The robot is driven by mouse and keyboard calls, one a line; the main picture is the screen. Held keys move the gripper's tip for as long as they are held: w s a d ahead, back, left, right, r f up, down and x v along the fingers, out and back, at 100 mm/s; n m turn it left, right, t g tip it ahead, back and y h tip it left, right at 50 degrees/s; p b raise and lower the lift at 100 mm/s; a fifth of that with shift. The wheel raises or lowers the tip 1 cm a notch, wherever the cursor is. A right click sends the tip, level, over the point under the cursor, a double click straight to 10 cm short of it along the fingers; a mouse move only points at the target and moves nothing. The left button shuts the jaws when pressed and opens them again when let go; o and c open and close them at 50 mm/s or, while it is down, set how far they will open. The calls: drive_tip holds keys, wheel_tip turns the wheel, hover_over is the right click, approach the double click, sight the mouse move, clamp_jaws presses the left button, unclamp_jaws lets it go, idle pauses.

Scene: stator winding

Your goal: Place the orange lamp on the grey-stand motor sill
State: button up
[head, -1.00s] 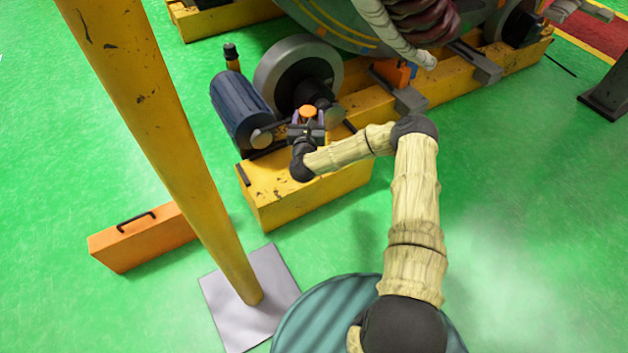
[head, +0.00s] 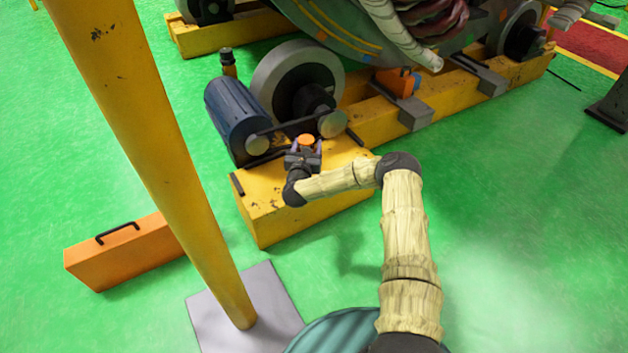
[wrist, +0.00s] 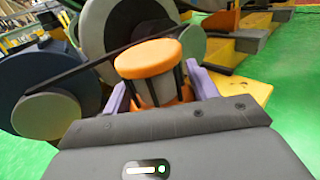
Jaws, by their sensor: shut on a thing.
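The orange lamp (wrist: 148,58) has an orange cap, a pale ribbed middle and an orange base in the wrist view; in the head view its cap (head: 306,140) shows. My gripper (head: 303,155) is shut on the lamp, with purple fingers on both sides of it in the wrist view (wrist: 155,92). The lamp is over or on the near end of the yellow sill (head: 300,215), in front of the blue motor (head: 238,118). I cannot tell whether its base touches the sill. No grey stand is clear beneath the motor.
A belt and grey pulleys (head: 333,124) stand close behind the lamp. A yellow post (head: 160,150) rises on the left from a grey plate (head: 250,300). An orange case (head: 125,252) lies on the green floor. Free floor is at the right.

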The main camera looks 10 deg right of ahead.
wheel_tip(320, 180, down, 6)
drive_tip(key=b, duration=0.3)
drive_tip(key=shift+f+b, duration=0.1)
drive_tip(key=shift+b, duration=0.25)
drive_tip(key=shift+f+b, duration=1.25)
drive_tip(key=shift+f, duration=0.65)
drive_tip(key=shift+f, duration=0.15)
drive_tip(key=o, duration=1.1)
